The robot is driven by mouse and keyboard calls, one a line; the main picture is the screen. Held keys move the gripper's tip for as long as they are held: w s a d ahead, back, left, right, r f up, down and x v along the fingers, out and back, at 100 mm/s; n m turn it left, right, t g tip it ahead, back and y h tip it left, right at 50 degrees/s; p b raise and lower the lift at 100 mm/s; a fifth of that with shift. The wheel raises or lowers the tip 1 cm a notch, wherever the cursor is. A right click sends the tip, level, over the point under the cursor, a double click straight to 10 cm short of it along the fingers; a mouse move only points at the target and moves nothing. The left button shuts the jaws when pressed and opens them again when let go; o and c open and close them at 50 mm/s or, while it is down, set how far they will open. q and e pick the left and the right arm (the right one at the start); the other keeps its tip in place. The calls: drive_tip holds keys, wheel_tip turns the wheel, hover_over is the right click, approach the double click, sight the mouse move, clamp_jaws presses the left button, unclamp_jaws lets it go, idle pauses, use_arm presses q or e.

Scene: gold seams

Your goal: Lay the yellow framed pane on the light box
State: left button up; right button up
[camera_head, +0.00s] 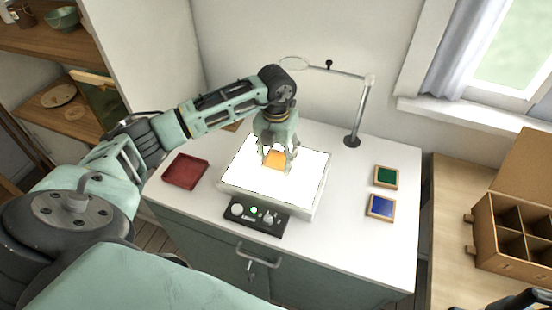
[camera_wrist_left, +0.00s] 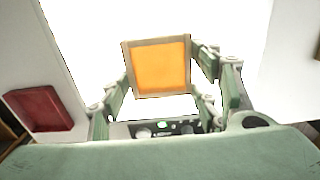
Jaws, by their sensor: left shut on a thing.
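The yellow framed pane (camera_head: 274,160) looks orange-yellow with a thin wooden frame, and shows nearly whole in the left wrist view (camera_wrist_left: 158,67). My left gripper (camera_head: 278,166) is shut on it, with its green fingers at the pane's sides. The pane is over the glowing white surface of the light box (camera_head: 315,190), near its middle. I cannot tell whether it touches that surface. The light box lies on the white cabinet top. My right gripper is not recognisable in either view.
A dark control panel (camera_head: 257,216) sits at the light box's front edge. A dark red tray (camera_head: 185,172) lies left. A green pane (camera_head: 386,177) and a blue pane (camera_head: 381,207) lie right. A magnifier stand (camera_head: 358,110) rises behind. A compartmented wooden box (camera_head: 510,240) stands far right.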

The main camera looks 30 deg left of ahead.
use_arm(q)
drive_tip(key=shift+f, duration=0.9)
use_arm(e)
drive_tip(key=shift+a+r, duration=0.1)
drive_tip(key=shift+r, duration=0.25)
use_arm(q)
drive_tip(key=shift+f, duration=0.2)
drive_tip(key=o, duration=1.2)
use_arm(e)
drive_tip(key=shift+d+f, duration=0.1)
drive_tip(key=shift+d, duration=0.35)
use_arm(q)
drive_tip(key=shift+r, duration=0.1)
